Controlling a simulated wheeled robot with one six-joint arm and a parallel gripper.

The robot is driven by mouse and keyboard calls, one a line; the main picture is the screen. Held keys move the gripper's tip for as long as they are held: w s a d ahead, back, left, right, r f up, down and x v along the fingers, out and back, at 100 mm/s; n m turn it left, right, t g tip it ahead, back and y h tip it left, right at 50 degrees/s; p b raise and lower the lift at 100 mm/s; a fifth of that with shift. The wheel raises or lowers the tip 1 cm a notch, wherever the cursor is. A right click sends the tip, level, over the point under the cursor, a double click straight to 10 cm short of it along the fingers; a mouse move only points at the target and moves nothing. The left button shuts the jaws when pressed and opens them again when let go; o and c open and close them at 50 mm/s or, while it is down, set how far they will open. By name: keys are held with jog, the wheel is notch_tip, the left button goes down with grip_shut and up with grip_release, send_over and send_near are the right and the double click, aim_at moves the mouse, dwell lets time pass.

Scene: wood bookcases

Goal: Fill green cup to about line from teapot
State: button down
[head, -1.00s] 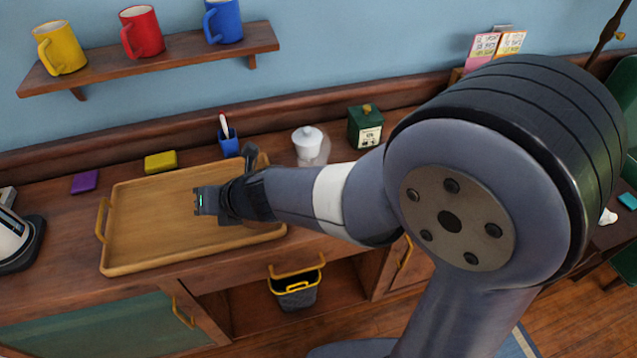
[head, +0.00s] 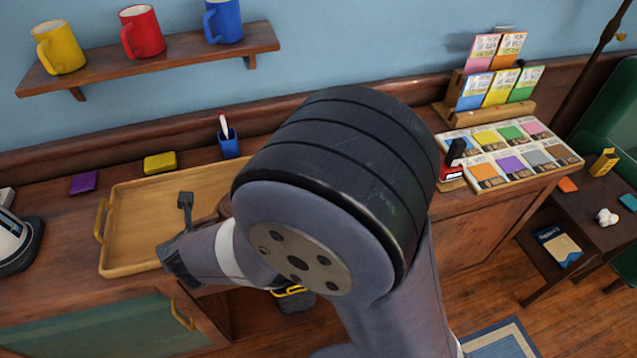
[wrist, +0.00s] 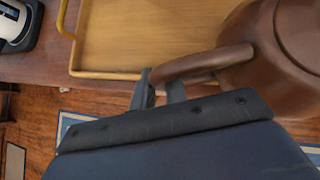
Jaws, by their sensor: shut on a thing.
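In the wrist view, a brown teapot (wrist: 268,85) fills the right side, partly cut off by the picture edge. My gripper (wrist: 161,87) is shut on its looped handle. The teapot overlaps the wooden tray in the picture; I cannot tell its height above it. No green cup shows in the current views. A yellow mug (head: 59,49), a red mug (head: 141,32) and a blue mug (head: 223,21) stand on the wall shelf.
The wooden tray (head: 135,268) lies on the sideboard, its visible part empty. Behind it are a yellow block (head: 160,163), a purple block (head: 84,183) and a blue holder (head: 229,146). A white appliance (head: 12,240) stands at left. Card racks (head: 490,112) are at right.

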jog(key=shift+s+a+f, duration=0.1)
jog(key=shift+a+f, duration=0.1)
jog(key=shift+f, duration=0.1)
notch_tip(320, 180, up, 5)
jog(key=p, duration=0.5)
jog(key=shift+f, duration=0.1)
